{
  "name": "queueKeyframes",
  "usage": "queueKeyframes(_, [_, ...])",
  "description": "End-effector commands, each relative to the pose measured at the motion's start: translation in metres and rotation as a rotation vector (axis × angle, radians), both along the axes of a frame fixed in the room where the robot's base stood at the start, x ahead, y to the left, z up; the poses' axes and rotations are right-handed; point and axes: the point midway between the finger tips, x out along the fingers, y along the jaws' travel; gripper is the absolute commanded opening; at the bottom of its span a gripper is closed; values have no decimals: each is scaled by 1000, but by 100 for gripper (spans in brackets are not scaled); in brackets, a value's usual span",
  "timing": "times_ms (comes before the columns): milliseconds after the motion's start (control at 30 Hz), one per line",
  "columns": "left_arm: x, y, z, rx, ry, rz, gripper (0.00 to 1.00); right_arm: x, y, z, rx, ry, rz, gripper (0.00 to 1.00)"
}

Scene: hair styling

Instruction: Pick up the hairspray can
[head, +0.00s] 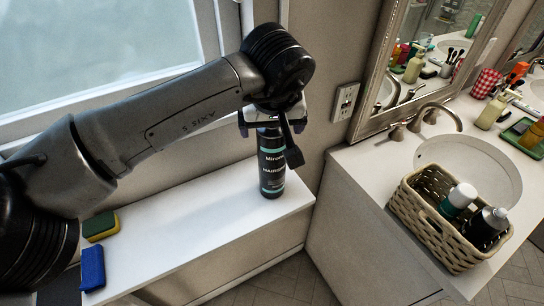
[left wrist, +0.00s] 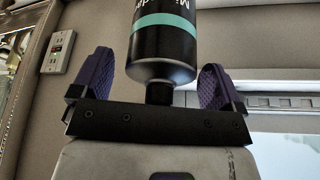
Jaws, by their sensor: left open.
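The hairspray can (head: 271,165) is black with teal bands and light lettering. It stands upright on the white ledge (head: 225,215) beneath the window. My left gripper (head: 271,124) is over the can's top, pointing down, and hides its upper end in the head view. In the left wrist view the can (left wrist: 165,48) appears upside down between the two purple finger pads of the left gripper (left wrist: 158,82). Gaps show on both sides of the narrow neck, so the gripper is open and not closed on it. My right gripper is not in view.
A yellow-green sponge (head: 100,226) and a blue sponge (head: 92,268) lie at the ledge's left. To the right, the counter (head: 365,185) carries a woven basket (head: 432,226) with bottles, beside a sink (head: 470,165). An outlet (head: 345,101) is on the wall behind.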

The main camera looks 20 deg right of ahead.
Motion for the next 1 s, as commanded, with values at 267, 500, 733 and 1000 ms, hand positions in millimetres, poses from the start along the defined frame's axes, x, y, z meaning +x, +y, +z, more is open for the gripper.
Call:
queueKeyframes(267, [2, -1, -5, -1, -1, 1, 93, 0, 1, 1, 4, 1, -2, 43])
queueKeyframes(500, [2, -1, -5, -1, -1, 1, 77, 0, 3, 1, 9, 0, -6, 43])
queueKeyframes(733, [2, -1, -5, -1, -1, 1, 55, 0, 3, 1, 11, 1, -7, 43])
queueKeyframes(1000, [2, 0, -5, 0, 0, 1, 29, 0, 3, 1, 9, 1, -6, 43])
